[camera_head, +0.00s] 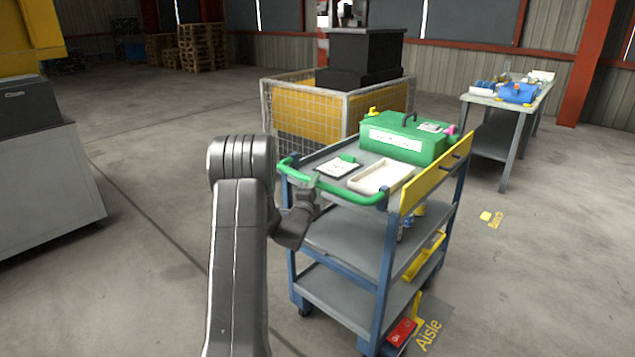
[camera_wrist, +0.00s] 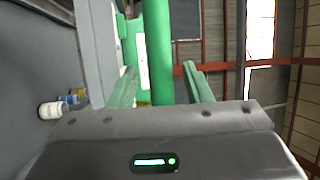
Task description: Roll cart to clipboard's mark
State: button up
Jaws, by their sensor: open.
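The cart (camera_head: 345,240) has blue posts, grey shelves and a green push handle (camera_head: 335,192) on its near side. The handle also shows in the wrist view (camera_wrist: 157,45). A clipboard (camera_head: 337,167) lies on the top shelf just behind the handle; its writing is too small to read. My gripper (camera_head: 311,186) is at the handle, open, with the green bar between its two fingers in the wrist view. I cannot tell whether they touch it. A floor mark reading "Aisle" (camera_head: 429,334) is by the cart's near right corner. A yellow mark reading "Bench" (camera_head: 495,220) lies farther right.
A workbench (camera_head: 505,118) is at the back right. A grey cabinet (camera_head: 45,185) stands left.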

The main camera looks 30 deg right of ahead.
jog(key=shift+x, duration=0.8)
jog(key=shift+c, duration=0.5)
grip_shut()
